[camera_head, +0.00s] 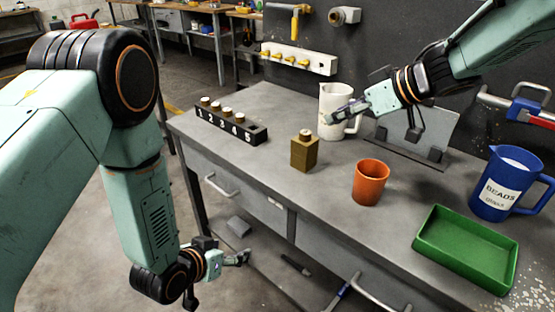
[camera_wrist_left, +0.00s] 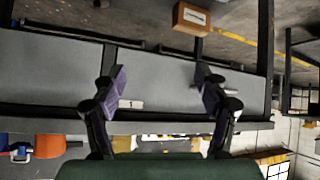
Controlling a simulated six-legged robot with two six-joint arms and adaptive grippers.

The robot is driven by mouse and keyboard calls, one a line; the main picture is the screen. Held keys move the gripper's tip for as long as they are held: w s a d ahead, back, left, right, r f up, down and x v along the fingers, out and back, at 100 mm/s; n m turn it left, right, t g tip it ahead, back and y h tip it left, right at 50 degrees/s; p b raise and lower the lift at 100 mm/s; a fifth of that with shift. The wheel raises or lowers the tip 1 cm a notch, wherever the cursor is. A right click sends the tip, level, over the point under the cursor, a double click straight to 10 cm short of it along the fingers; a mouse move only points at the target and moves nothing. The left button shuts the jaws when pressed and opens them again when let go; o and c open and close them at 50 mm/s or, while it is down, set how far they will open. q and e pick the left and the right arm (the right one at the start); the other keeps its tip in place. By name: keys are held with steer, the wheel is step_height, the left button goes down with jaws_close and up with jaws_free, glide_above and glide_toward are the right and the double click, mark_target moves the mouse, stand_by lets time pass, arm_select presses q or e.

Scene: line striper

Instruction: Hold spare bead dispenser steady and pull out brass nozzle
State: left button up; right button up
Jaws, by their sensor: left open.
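The bead dispenser, an olive-brown block (camera_head: 304,155), stands upright on the grey bench with a brass nozzle (camera_head: 306,134) in its top. My left gripper (camera_head: 240,258) is low, in front of the bench drawers and apart from the dispenser. In the left wrist view my left gripper (camera_wrist_left: 165,90) is open, with nothing between its purple pads. My right gripper (camera_head: 340,116) is above the bench, in front of the white pitcher (camera_head: 330,98), behind and right of the dispenser. Its fingertips are too small to judge; it is not at the dispenser.
A black numbered rack (camera_head: 232,124) with several brass-topped pieces stands left of the dispenser. An orange cup (camera_head: 370,184), a green tray (camera_head: 466,250) and a blue bead pitcher (camera_head: 505,185) stand to the right. Drawer handles (camera_head: 215,186) stick out at the bench front.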

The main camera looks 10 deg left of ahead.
arm_select(q)
steer(key=w+d+r+m+t+h, duration=0.1)
steer(key=w+d+r, duration=0.1)
steer(key=w+r, duration=0.1)
steer(key=w+d+r+t+h, duration=0.1)
steer(key=w+r, duration=0.3)
steer(key=r, duration=0.1)
steer(key=w+d+r+m+t+h, duration=0.1)
steer(key=w+d+r+t, duration=0.1)
steer(key=w+r, duration=0.1)
steer(key=shift+w+d+r+m+h, duration=0.3)
steer(key=shift+w+d+r+h, duration=0.1)
steer(key=shift+r, duration=0.2)
steer(key=m+t+h, duration=0.1)
steer(key=m+h, duration=0.1)
steer(key=h, duration=0.1)
glide_toward(299, 147)
steer(key=shift+x, duration=1.2)
steer(key=shift+w+d, duration=0.2)
steer(key=shift+w, duration=0.05)
steer(key=x, duration=0.5)
steer(key=shift+w+d+f, duration=0.1)
steer(key=shift+w+d, duration=0.05)
steer(key=shift+w, duration=0.15)
steer(key=shift+w+d, duration=0.4)
steer(key=shift+w, duration=0.1)
steer(key=shift+w, duration=0.1)
jaws_close()
